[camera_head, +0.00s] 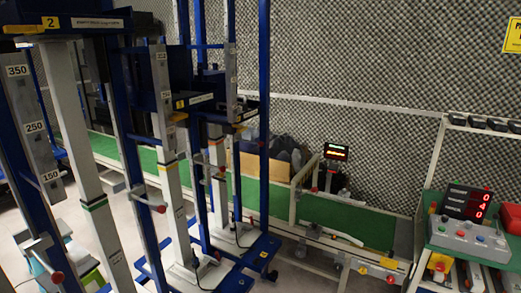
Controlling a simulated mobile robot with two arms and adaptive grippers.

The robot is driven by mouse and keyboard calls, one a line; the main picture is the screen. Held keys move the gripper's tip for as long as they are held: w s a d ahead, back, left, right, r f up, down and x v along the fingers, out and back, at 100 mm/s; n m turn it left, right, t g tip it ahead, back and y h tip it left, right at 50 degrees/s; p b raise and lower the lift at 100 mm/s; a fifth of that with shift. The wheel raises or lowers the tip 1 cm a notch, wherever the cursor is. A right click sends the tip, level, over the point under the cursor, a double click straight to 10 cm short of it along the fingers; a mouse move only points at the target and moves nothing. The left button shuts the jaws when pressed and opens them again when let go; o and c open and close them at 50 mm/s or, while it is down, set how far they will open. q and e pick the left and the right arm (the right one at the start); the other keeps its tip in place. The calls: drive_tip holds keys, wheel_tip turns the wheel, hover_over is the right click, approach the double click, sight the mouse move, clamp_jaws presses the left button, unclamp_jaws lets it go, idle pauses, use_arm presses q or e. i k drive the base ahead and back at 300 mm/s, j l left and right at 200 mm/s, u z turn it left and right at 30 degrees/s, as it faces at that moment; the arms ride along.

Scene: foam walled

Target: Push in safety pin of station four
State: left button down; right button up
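Several blue-framed stations with pale columns stand in a row at the left. The nearest carries a yellow label "2" (50,22). A station behind it has a small yellow label (180,104), too small to read. The farthest station (240,110) also has a small label, and I cannot tell which one is station four. Metal pins with red knobs stick out at the columns: one low at the left (57,276), one at the middle column (160,209), one farther back (222,169). How far each pin is in is unclear. Neither gripper is in view.
A green-topped bench (340,218) runs along the grey foam wall (370,60). A control box with buttons (467,238) stands at the right beside a red digital display (468,202). Blue base frames (240,268) take up floor space.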

sight(262, 144)
drive_tip(key=i+l, duration=0.5)
drive_tip(key=i+l+z, duration=0.15)
drive_tip(key=i+l, duration=0.35)
drive_tip(key=i, duration=0.15)
